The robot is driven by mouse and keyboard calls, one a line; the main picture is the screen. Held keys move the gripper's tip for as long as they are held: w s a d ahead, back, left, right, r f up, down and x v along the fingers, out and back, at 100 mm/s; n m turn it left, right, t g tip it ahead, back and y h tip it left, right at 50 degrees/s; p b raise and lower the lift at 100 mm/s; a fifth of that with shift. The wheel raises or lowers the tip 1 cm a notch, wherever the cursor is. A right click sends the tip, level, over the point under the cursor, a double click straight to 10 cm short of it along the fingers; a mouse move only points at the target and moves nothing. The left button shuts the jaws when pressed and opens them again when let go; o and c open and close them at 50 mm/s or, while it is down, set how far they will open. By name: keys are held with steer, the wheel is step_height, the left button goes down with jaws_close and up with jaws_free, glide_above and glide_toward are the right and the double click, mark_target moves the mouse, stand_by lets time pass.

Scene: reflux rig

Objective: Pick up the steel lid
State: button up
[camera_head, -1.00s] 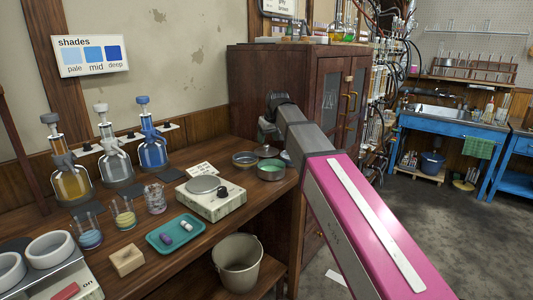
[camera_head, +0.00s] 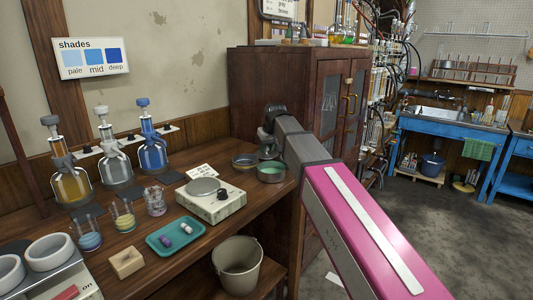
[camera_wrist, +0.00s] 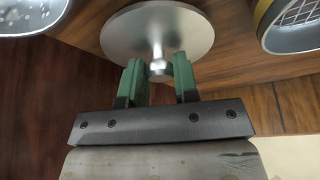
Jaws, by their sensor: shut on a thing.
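The steel lid (camera_wrist: 157,32) is a round, shiny disc with a small knob, seen in the wrist view. My gripper (camera_wrist: 159,72) has its two green fingers on either side of the knob and is shut on it. In the head view my gripper (camera_head: 268,146) is at the back right of the bench, beside the cabinet. The lid there is mostly hidden by the gripper. I cannot tell whether the lid touches the bench or hangs just above it.
A hotplate (camera_head: 211,204) stands in front. The dark cabinet (camera_head: 275,90) rises behind and right.

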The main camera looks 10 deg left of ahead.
steer(key=shift+r, duration=0.45)
steer(key=r, duration=0.3)
steer(key=shift+s+a+r, duration=0.2)
steer(key=shift+r, duration=0.15)
steer(key=s+a+r, duration=0.6)
steer(key=s+a, duration=0.1)
steer(key=a, duration=0.1)
steer(key=shift+s+r, duration=0.2)
steer(key=shift+s, duration=0.15)
step_height(320, 180, up, 4)
stand_by(0.4)
